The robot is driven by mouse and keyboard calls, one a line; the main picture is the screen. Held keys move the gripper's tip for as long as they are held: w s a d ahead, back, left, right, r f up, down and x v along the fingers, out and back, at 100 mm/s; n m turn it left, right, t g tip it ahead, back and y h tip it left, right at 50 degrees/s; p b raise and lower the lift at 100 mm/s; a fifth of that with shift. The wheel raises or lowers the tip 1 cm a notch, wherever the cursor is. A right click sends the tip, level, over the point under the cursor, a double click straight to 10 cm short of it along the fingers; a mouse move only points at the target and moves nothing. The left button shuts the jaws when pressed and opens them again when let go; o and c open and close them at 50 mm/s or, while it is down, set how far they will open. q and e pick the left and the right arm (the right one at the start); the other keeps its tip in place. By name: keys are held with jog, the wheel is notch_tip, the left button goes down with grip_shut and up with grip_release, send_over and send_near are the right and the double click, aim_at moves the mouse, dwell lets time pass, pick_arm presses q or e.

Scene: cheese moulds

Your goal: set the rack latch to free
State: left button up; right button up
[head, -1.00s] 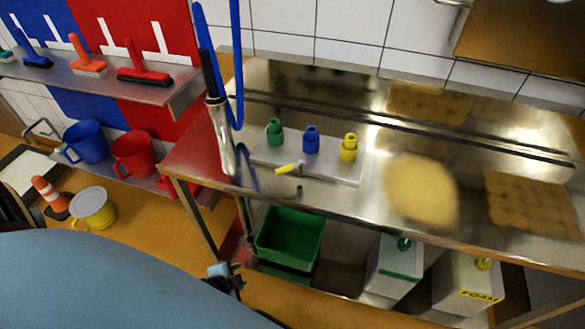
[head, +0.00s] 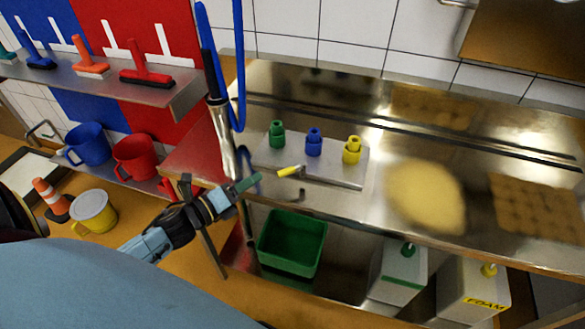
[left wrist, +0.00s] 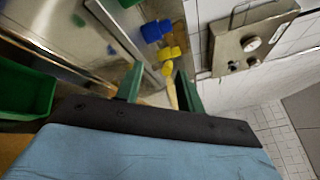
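A grey metal plate (head: 345,178) on the steel bench bears green (head: 277,134), blue (head: 313,142) and yellow (head: 352,150) fittings. A small lever with a yellow grip (head: 289,171) lies at its front edge; I take it for the rack latch, but no marking for its setting is readable. My left gripper (head: 252,182) is just left of the lever, pointing at it, apart from it in the head view. In the left wrist view its green fingers (left wrist: 160,88) stand apart, with a pale, yellow-ended stick between or beyond them; contact cannot be told. My right gripper is not in view.
A vertical metal pipe with a blue hose (head: 238,65) stands behind my left gripper. A green crate (head: 292,240) and white canisters (head: 398,272) sit below the bench. A pale yellow round (head: 425,195) lies to the right. Left are shelves with mugs (head: 88,143).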

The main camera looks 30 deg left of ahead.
aim_at(293, 167)
pick_arm(q)
jog(key=w+d+m+h, duration=0.1)
jog(key=w+d+m, duration=0.1)
jog(key=w, duration=0.1)
jog(key=w+d+m+g+h+p, duration=0.1)
jog(key=w+d+m+h, duration=0.1)
jog(key=w+m, duration=0.1)
jog(key=w+d+m+h, duration=0.1)
jog(key=w+d+m, duration=0.1)
jog(key=w, duration=0.1)
jog(key=shift+w+d+g+h, duration=0.3)
jog(key=shift+h, duration=0.1)
jog(key=shift+c, duration=0.5)
grip_shut()
